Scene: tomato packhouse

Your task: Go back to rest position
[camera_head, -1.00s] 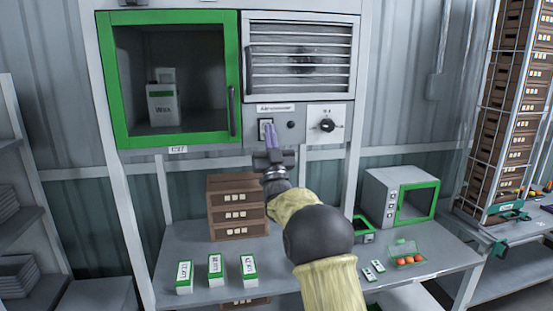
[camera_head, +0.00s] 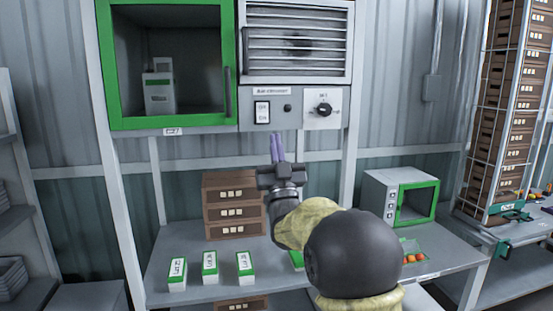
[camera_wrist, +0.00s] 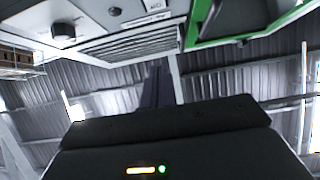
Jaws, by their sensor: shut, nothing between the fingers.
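My gripper (camera_head: 277,148) is in the middle of the head view, its two thin purple fingers pointing up and pressed together with nothing between them. The fingertips stand just below the control panel (camera_head: 290,115), which has a rocker switch (camera_head: 262,112), a small dark button and a round black knob (camera_head: 323,109). In the wrist view, the gripper's dark fingers (camera_wrist: 157,87) show at the centre, with the panel's knob (camera_wrist: 63,31) at the upper left. My arm hides part of the table.
A green-framed cabinet (camera_head: 228,30) and a louvred vent (camera_head: 297,42) are above. The table (camera_head: 210,285) bears stacked brown crates (camera_head: 233,212), several green-and-white cartons (camera_head: 209,266), a white green-doored box (camera_head: 385,198) and some tomatoes (camera_head: 413,258). A tall crate rack (camera_head: 510,120) stands at right.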

